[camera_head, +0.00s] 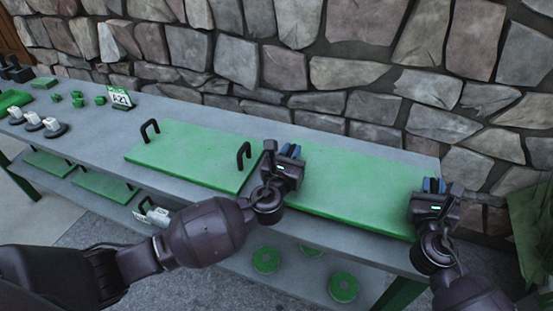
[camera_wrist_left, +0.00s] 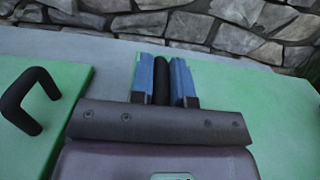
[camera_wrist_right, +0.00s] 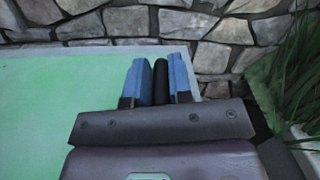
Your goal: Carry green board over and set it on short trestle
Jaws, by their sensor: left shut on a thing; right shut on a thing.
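A flat green board (camera_head: 345,180) lies level at the right part of the long grey bench (camera_head: 215,112); I cannot tell whether it touches the top. My left gripper (camera_head: 290,151) is shut on the board's left black handle (camera_wrist_left: 162,80). My right gripper (camera_head: 434,185) is shut on its right black handle (camera_wrist_right: 160,82). Both handles are mostly hidden by the fingers. A second green board (camera_head: 190,150) with two upright black handles lies on the bench to the left; its right end is beside my left gripper. I cannot make out a short trestle.
An A-21 sign (camera_head: 121,99), small green pieces (camera_head: 78,99) and white-and-dark fittings (camera_head: 33,118) stand at the bench's left end. Green discs (camera_head: 343,286) lie on the lower shelf. A stone wall (camera_head: 260,65) runs close behind. Grassy plants (camera_wrist_right: 290,80) stand at the right.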

